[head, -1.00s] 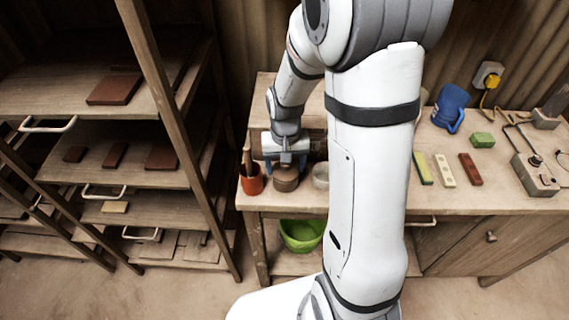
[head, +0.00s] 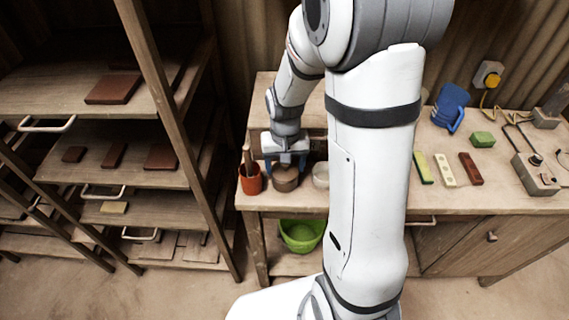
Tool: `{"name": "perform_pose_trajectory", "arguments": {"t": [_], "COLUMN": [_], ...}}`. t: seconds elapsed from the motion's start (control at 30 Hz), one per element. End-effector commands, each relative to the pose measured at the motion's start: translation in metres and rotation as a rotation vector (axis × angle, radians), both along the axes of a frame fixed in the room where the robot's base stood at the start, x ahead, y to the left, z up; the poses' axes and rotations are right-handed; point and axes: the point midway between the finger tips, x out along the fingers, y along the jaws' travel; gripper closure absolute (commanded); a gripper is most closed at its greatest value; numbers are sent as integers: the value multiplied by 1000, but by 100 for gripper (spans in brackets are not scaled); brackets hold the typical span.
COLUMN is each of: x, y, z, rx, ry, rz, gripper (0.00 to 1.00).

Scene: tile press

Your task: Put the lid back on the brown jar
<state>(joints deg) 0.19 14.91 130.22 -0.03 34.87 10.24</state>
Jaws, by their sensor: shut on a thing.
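The brown jar (head: 285,183) stands on the workbench near its front left corner, between an orange-red pot and a pale cup. My gripper (head: 286,164) points down directly over the jar. It is shut on the brown lid (head: 285,171), which is at the jar's mouth. The fingers hide part of the lid, and I cannot tell whether it rests fully on the rim.
An orange-red pot (head: 251,184) with a handle sticking out is close on the left. A pale cup (head: 321,175) is close on the right, partly behind my arm. A green bowl (head: 302,236) sits on the shelf below. The right of the bench holds a blue jug (head: 450,108) and several blocks.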

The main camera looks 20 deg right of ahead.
Motion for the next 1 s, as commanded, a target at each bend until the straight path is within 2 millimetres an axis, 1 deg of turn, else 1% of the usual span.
{"name": "perform_pose_trajectory", "arguments": {"t": [0.97, 1.0], "x": [0, 0], "y": [1, 1], "z": [-1, -1], "rx": [0, 0], "ry": [0, 0], "rz": [2, 2], "gripper": [55, 31]}}
